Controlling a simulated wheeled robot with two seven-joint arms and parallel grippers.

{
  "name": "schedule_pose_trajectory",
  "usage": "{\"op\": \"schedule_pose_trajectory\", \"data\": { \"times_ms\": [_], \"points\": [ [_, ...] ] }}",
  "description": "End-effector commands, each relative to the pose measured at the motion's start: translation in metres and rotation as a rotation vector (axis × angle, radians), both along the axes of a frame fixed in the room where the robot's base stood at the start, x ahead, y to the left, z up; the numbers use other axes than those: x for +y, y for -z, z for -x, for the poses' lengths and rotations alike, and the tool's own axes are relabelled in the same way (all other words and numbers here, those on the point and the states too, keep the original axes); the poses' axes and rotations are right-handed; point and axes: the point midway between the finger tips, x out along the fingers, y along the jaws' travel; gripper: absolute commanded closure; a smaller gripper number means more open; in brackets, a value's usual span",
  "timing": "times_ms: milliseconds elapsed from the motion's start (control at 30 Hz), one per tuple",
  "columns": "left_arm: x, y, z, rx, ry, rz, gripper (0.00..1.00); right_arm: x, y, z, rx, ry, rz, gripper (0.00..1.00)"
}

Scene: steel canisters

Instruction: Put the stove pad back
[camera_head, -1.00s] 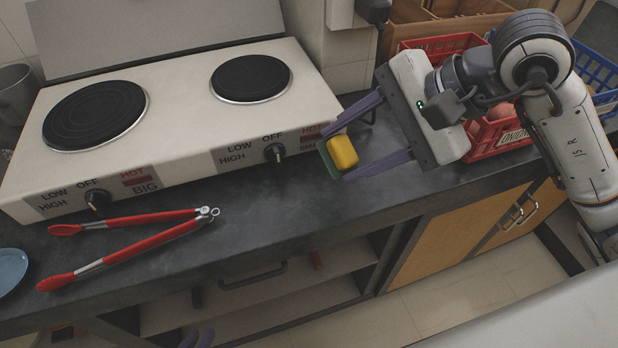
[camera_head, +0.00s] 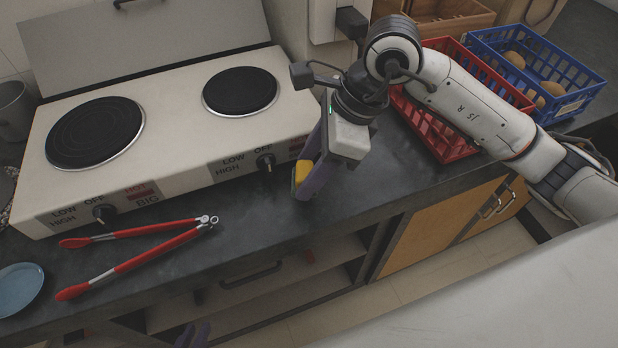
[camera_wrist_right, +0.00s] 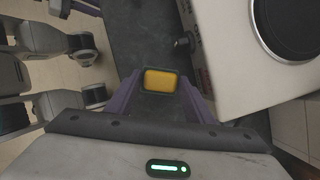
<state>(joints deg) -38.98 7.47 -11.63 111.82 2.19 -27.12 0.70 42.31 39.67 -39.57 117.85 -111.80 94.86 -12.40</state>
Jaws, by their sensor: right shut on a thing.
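The stove pad, a small yellow sponge with a dark green side (camera_head: 302,173), is held between the purple fingers of my right gripper (camera_head: 309,178). It hangs at the front right corner of the two-plate stove (camera_head: 180,150), near the right knob. In the right wrist view the yellow pad (camera_wrist_right: 160,81) sits between both fingertips, with the stove to its right. My left gripper (camera_head: 194,335) shows only as purple fingertips at the bottom edge of the head view, low in front of the counter; its opening is unclear.
Red tongs (camera_head: 140,255) lie on the dark counter (camera_head: 255,215) before the stove. A blue plate (camera_head: 18,288) is at the left edge. A red basket (camera_head: 450,145) and a blue basket (camera_head: 545,75) stand right. A grey mug (camera_head: 14,110) is far left.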

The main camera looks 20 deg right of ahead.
Motion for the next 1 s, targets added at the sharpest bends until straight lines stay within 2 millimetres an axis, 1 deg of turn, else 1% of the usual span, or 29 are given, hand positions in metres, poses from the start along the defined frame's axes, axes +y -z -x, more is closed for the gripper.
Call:
{"op": "schedule_pose_trajectory", "data": {
  "times_ms": [200, 267, 467, 567, 600, 667, 700, 1000],
  "points": [
    [0.000, 0.000, 0.002, 0.003, 0.000, 0.001, 0.83, 0.000, 0.030, 0.001, 0.005, -0.001, 0.000, 0.70],
    [0.000, 0.000, 0.002, 0.004, 0.000, 0.001, 0.83, 0.000, 0.034, 0.001, 0.001, -0.002, -0.001, 0.70],
    [-0.001, 0.000, 0.003, 0.005, 0.000, 0.002, 0.83, 0.000, 0.033, 0.000, -0.001, -0.002, 0.000, 0.70],
    [-0.001, 0.004, 0.003, 0.004, 0.000, 0.002, 0.83, 0.000, 0.037, 0.000, -0.001, -0.003, 0.000, 0.70],
    [-0.001, 0.002, 0.003, 0.004, 0.001, 0.003, 0.83, 0.000, 0.035, 0.000, -0.001, -0.002, 0.000, 0.46],
    [-0.001, 0.001, 0.003, 0.003, 0.002, 0.002, 0.83, 0.000, 0.035, 0.000, -0.001, -0.002, 0.000, 0.35],
    [-0.002, 0.001, 0.003, 0.003, 0.002, 0.002, 0.83, 0.000, 0.035, 0.000, -0.001, -0.002, 0.000, 0.34],
    [-0.002, -0.002, 0.002, 0.003, 0.002, 0.003, 0.83, 0.000, 0.033, 0.000, 0.000, -0.002, 0.000, 0.34]
  ]
}}
